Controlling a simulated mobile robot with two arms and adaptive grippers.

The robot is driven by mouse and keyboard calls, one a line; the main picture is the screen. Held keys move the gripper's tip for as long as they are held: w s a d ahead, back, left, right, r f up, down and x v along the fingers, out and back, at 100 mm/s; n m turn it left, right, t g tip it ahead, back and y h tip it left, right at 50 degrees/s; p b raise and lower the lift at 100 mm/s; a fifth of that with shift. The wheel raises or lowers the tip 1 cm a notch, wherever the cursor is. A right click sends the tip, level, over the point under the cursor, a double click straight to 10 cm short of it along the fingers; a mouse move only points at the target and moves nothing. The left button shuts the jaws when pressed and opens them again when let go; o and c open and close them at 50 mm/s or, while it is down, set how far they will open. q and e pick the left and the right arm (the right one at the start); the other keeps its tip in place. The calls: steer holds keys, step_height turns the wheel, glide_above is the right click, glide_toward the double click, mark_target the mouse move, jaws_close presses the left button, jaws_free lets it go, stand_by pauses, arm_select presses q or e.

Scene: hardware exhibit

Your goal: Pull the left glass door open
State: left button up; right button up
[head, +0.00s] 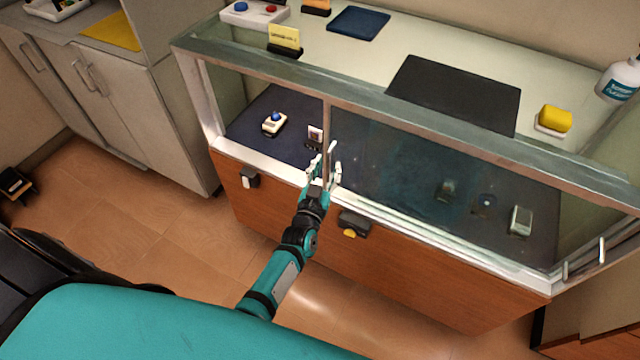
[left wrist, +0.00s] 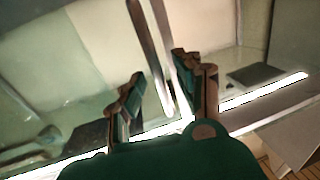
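The left glass door (head: 240,100) is the clear pane on the left of the display case front. An upright metal bar (head: 327,125) stands at the middle of the front, between the left pane and the darker right pane (head: 420,170). My left gripper (head: 324,165) is at the lower part of this bar, its fingers apart on either side. In the left wrist view the gripper (left wrist: 160,90) is open, with slanting metal bars (left wrist: 148,45) seen between its fingers. I cannot tell whether a finger touches the bar. My right gripper is not in view.
Dark fittings (head: 249,178) and (head: 353,223) sit on the wooden front below the glass. Small devices, such as a white one with a blue knob (head: 274,123), stand inside the case. A grey cabinet (head: 160,110) stands to the left. The tiled floor (head: 150,215) before it is clear.

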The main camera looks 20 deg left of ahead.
arm_select(q)
steer(key=s+d, duration=0.1)
steer(key=s, duration=0.9)
steer(key=shift+s, duration=0.35)
steer(key=shift+d, duration=0.1)
steer(key=s+d+f+m+g+h, duration=0.15)
steer(key=s+f+g, duration=0.4)
steer(key=f, duration=0.85)
steer(key=s+d+f+m+g+h, duration=0.1)
steer(key=s+d+f+g+h, duration=0.15)
steer(key=s+f, duration=0.85)
steer(key=s+a+f+g+y, duration=0.1)
steer(key=s+a+f+g, duration=0.2)
steer(key=s+f, duration=0.4)
steer(key=s+a+f+m+g, duration=0.1)
steer(key=s+a+f+g, duration=0.3)
steer(key=s, duration=1.2)
step_height(320, 180, down, 4)
steer(key=shift+s+g+y, duration=0.15)
steer(key=shift+g+y, duration=0.25)
steer(key=shift+g, duration=0.5)
